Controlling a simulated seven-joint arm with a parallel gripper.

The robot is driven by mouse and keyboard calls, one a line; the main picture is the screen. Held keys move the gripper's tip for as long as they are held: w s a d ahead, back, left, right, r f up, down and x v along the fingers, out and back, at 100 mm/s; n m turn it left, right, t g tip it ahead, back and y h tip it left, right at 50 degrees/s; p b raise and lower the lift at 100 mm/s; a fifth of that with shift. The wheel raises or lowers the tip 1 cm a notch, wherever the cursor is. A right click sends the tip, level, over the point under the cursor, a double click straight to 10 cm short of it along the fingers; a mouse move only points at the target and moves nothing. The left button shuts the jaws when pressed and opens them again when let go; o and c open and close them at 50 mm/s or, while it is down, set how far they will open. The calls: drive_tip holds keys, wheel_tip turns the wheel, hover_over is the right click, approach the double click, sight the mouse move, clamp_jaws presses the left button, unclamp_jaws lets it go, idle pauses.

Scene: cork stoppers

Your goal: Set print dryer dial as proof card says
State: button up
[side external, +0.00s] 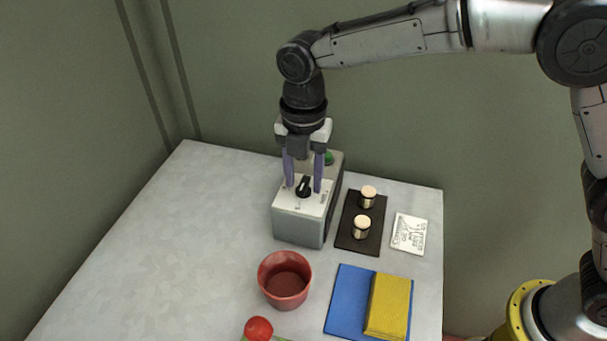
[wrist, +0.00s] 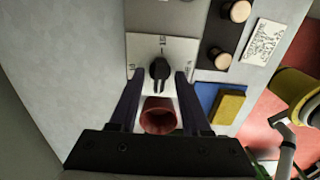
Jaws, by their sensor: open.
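The print dryer (side external: 298,229) is a grey box with a pale sloped top plate. Its black dial (side external: 304,187) sits on that plate, and a green button or lamp (side external: 328,158) shows behind it. In the wrist view the dial (wrist: 160,70) has its pointer along the picture's vertical, with small marks around it too blurred to read. My gripper (side external: 303,188) is open and points down, one finger on each side of the dial; I cannot tell whether they touch it. The proof card (side external: 409,233) lies at the right with handwriting too small to read.
Two cork-topped stoppers (side external: 368,196) (side external: 361,228) stand on a dark board (side external: 346,237) right of the dryer. A red bowl (side external: 285,279), a red ball-like object (side external: 258,328), and a yellow block (side external: 389,305) on a blue pad (side external: 345,300) are in front. The table's left side is clear.

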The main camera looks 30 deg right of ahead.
clamp_jaws()
